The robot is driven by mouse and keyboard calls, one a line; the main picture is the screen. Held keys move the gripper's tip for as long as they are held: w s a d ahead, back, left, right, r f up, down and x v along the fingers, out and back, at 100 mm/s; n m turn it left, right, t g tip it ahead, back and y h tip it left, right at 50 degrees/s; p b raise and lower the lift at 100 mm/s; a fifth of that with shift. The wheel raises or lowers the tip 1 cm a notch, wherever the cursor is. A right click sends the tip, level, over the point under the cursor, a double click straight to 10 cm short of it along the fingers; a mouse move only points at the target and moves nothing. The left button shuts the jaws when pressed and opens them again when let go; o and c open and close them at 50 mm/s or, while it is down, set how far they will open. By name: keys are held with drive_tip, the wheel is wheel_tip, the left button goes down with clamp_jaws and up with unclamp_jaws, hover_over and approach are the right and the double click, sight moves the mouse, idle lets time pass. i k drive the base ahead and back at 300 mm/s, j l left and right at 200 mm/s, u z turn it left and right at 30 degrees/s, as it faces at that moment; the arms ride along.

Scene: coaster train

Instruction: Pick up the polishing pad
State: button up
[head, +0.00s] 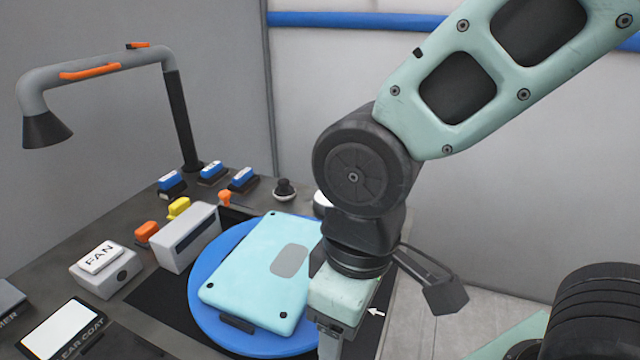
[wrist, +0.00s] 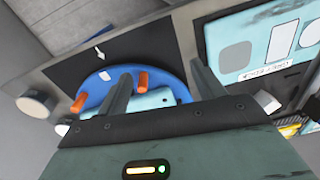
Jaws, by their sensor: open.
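No object is plainly recognisable as the polishing pad. A small dark round piece with a knob (head: 284,190) stands on the bench behind the blue turntable (head: 205,312) and could be it. A white round piece (head: 322,203) beside it is partly hidden by my arm. My gripper points down at the turntable's right edge in the head view, its fingertips out of sight.
The pale blue panel (head: 235,265) lies on the turntable. Blue-topped blocks (head: 170,181), a yellow block (head: 179,207), an orange block (head: 146,233), a grey box (head: 187,237) and a FAN switch box (head: 105,270) stand left and behind. A lamp (head: 45,125) overhangs the bench's left side.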

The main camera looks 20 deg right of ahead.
sight(284, 192)
drive_tip(key=i+l+u, duration=0.2)
drive_tip(key=l, duration=0.15)
drive_tip(key=i+l+u, duration=0.25)
drive_tip(key=l, duration=0.15)
drive_tip(key=l+u, duration=0.2)
drive_tip(key=l, duration=0.25)
drive_tip(key=i+l+u, duration=0.25)
drive_tip(key=l, duration=0.2)
drive_tip(key=l+u, duration=0.2)
drive_tip(key=l, duration=0.25)
